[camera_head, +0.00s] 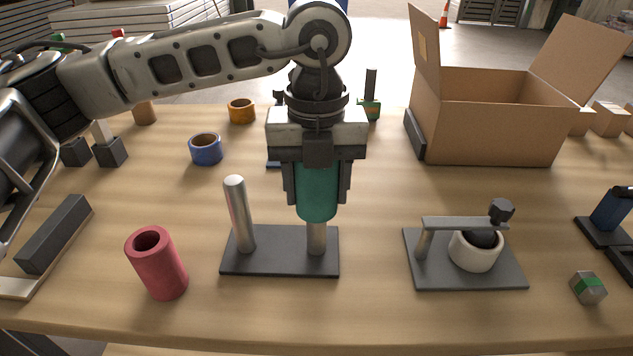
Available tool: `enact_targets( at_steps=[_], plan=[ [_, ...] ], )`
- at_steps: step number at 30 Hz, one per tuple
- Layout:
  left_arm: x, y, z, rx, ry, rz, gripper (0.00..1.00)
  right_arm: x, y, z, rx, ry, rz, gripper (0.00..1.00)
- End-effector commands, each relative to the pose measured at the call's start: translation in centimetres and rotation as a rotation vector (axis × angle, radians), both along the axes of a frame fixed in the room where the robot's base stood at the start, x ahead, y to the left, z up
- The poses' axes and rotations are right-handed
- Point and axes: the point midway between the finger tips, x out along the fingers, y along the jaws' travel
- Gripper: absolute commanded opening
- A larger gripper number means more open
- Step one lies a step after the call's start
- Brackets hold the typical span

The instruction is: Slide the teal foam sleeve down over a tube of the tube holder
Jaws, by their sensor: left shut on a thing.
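The tube holder (275,262) is a dark plate with two upright metal tubes. Its left tube (240,215) is bare. My left gripper (317,190) points straight down and is shut on the teal foam sleeve (317,205), which is upright. The sleeve is in line with the right tube (317,240), whose lower part shows below the sleeve's bottom edge. The tube's top is hidden, so the sleeve appears to be around its upper part, though I cannot see inside. A red foam sleeve (160,268) stands left of the holder. My right gripper is not in view.
A dark plate with a clamp bar and white ring (474,250) stands to the right. A blue ring (206,149) and an orange ring (241,111) lie behind left. An open cardboard box (495,120) is at the back right. A small grey-green block (588,288) lies front right.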

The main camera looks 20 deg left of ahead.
Motion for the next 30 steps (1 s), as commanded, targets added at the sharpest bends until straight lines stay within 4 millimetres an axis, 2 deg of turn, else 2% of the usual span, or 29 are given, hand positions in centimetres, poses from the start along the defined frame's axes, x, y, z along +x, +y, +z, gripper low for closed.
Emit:
enact_targets(
  at_steps=[30],
  plan=[
    [0.0, 0.0, -1.6, 0.0, 0.0, 0.0, 0.3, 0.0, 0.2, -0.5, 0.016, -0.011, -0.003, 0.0]
  ],
)
